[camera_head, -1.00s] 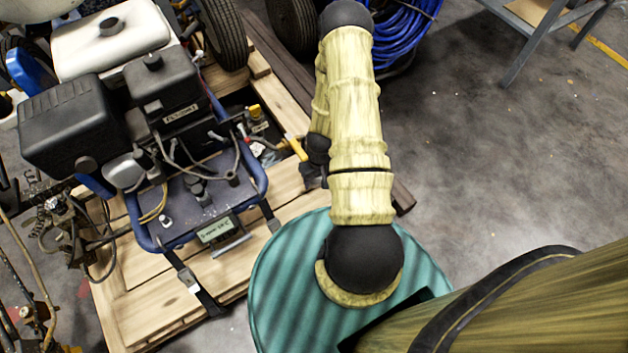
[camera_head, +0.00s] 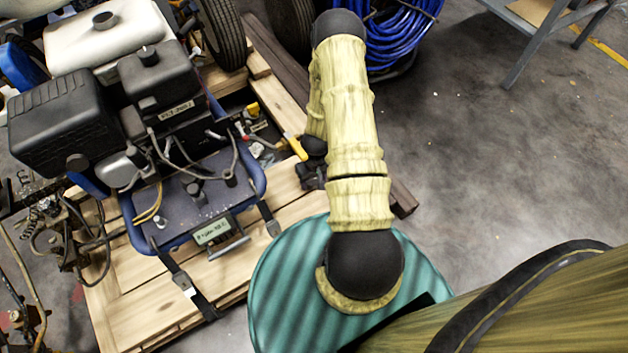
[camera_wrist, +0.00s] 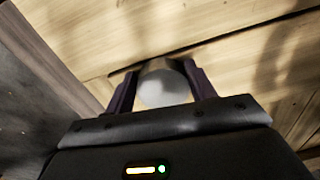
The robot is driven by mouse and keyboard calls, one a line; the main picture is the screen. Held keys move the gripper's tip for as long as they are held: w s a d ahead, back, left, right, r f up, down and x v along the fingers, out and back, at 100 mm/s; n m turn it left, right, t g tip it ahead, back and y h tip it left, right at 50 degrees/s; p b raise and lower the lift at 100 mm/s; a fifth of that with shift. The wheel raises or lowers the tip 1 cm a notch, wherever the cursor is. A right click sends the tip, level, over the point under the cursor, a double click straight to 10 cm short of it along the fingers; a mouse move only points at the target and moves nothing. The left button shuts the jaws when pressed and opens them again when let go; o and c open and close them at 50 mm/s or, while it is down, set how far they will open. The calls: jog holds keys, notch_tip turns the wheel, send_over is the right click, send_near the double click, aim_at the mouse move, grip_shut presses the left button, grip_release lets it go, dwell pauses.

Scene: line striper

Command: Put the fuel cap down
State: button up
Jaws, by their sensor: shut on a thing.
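My gripper (camera_wrist: 160,70) shows in the wrist view with its two dark fingers shut on the fuel cap (camera_wrist: 164,92). The cap is a rounded, pale grey-white piece between the fingers. Pale wooden boards (camera_wrist: 230,55) lie beyond it; I cannot tell whether the cap touches them. In the head view my arm reaches over the right side of the wooden pallet (camera_head: 130,315), and its links hide the cap and most of my gripper.
The line striper's engine (camera_head: 60,130) and white tank (camera_head: 110,40) stand on the pallet at left. A blue hose coil (camera_head: 400,30) and a metal table (camera_head: 545,35) are behind. A teal ribbed round surface (camera_head: 290,290) is below my arm. Grey floor is clear at right.

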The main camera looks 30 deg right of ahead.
aim_at(315, 181)
jog(key=shift+f, duration=0.15)
jog(key=o, duration=1.7)
notch_tip(315, 181, up, 8)
jog(key=p, duration=0.3)
jog(key=shift+d+p, duration=0.15)
jog(key=shift+p, duration=0.25)
jog(key=shift+f, duration=0.1)
